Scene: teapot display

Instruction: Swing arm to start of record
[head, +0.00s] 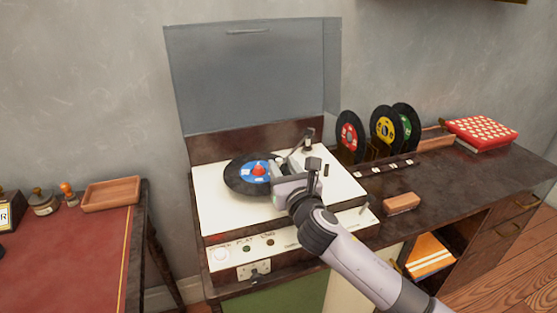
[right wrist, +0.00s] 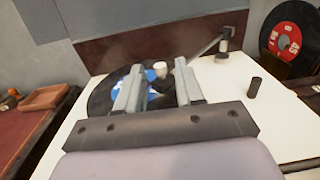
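The record player (head: 225,218) stands with its grey lid (head: 250,75) raised. My right gripper (head: 281,164) is over the right part of the record. In the right wrist view its fingers (right wrist: 158,85) are apart, with a small dark piece between or behind them. My left gripper is out of view.
Several records (head: 386,131) stand upright in a rack to the right. A wooden block (head: 401,203) lies on the dark cabinet top, and a red patterned box (head: 482,131) sits farther right. A red-topped desk (head: 65,250) with a wooden tray (head: 111,194) is at left.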

